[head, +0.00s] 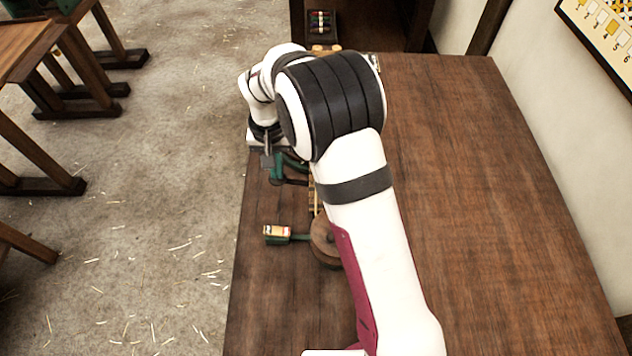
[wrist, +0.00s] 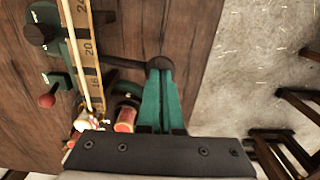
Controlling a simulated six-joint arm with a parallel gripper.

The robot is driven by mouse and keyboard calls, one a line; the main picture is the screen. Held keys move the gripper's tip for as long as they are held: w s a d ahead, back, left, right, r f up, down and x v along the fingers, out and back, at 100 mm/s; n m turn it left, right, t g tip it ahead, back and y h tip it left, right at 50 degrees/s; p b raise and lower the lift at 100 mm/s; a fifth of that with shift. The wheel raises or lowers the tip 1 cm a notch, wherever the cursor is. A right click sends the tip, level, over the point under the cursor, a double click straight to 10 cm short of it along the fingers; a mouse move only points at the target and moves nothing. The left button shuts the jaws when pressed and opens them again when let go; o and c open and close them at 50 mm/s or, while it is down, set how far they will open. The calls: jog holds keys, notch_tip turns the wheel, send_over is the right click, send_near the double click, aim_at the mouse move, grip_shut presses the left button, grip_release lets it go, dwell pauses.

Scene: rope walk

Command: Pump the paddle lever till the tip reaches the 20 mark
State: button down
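A green paddle lever (wrist: 160,100) with a dark round end and a dark rod shows in the middle of the wrist view. I cannot tell whether the gripper touches or holds the paddle. A wooden scale (wrist: 88,50) marked 16, 20 and 24 lies to its left, with a pale cord (wrist: 80,60) running along it. The cord's tip is not clear. In the head view my arm covers much of the scale (head: 313,195).
A red-and-cream spool (wrist: 125,115) sits beside the paddle. The bench (head: 470,180) is clear on the right. A round wooden piece (head: 325,240) stands near the front.

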jog(key=shift+a+f, duration=0.1)
jog(key=shift+f, duration=1.95)
jog(key=shift+r, duration=3.2)
jog(key=shift+f, duration=0.1)
jog(key=shift+f, duration=3.1)
jog(key=shift+r, duration=3.25)
